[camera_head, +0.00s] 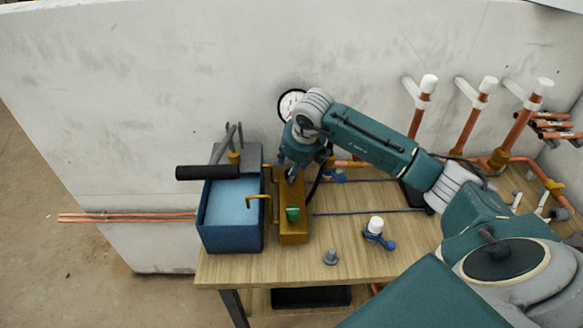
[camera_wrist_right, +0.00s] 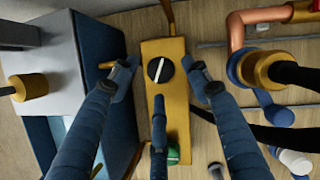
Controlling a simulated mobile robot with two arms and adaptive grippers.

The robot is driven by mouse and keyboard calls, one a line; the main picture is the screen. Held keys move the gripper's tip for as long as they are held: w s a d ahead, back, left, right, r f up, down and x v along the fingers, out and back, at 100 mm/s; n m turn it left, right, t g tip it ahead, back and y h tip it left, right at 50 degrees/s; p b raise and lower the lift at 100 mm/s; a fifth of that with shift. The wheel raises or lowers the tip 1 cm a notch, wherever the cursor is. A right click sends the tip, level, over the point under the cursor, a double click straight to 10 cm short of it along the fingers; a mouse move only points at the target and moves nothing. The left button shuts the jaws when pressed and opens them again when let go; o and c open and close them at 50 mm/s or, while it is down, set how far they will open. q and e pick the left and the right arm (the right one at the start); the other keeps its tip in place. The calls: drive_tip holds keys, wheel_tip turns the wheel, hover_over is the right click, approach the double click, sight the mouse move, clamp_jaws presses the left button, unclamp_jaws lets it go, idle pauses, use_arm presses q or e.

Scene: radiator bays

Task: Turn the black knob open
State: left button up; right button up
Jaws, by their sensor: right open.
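The black knob (camera_wrist_right: 160,70) is round with a white line across it. It sits on a brass-coloured block (camera_wrist_right: 177,105). In the wrist view the line runs nearly along the block's length, tilted slightly. My right gripper (camera_wrist_right: 160,82) is open, with one finger on each side of the knob and a third finger below it in the picture. The side fingers look apart from the knob; their height above it is hard to tell. In the head view the right gripper (camera_head: 296,164) hangs over the block's far end (camera_head: 291,232) and largely hides the knob. My left gripper is out of view.
A green knob (camera_head: 292,213) is at the block's near end. A blue tank (camera_head: 231,240) with a black handle (camera_head: 207,172) stands to the left. A white-capped blue valve (camera_head: 376,229) and a grey cone (camera_head: 330,257) stand on the wooden bench (camera_head: 345,275).

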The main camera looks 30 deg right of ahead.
drive_tip(key=shift+x, duration=1.35)
drive_tip(key=shift+s, duration=0.1)
drive_tip(key=c, duration=1.1)
drive_tip(key=n+b, duration=0.1)
drive_tip(key=b, duration=0.1)
drive_tip(key=n+y+b, duration=0.1)
drive_tip(key=n+b, duration=0.1)
drive_tip(key=shift+d+n, duration=0.25)
drive_tip(key=shift+n, duration=0.05)
drive_tip(key=shift+r+n+y+b, duration=0.25)
drive_tip(key=shift+n+y+b, duration=0.15)
drive_tip(key=shift+n+b, duration=0.25)
drive_tip(key=shift+w+r, duration=0.1)
drive_tip(key=shift+w, duration=0.1)
drive_tip(key=o, duration=1.1)
drive_tip(key=shift+f, duration=0.2)
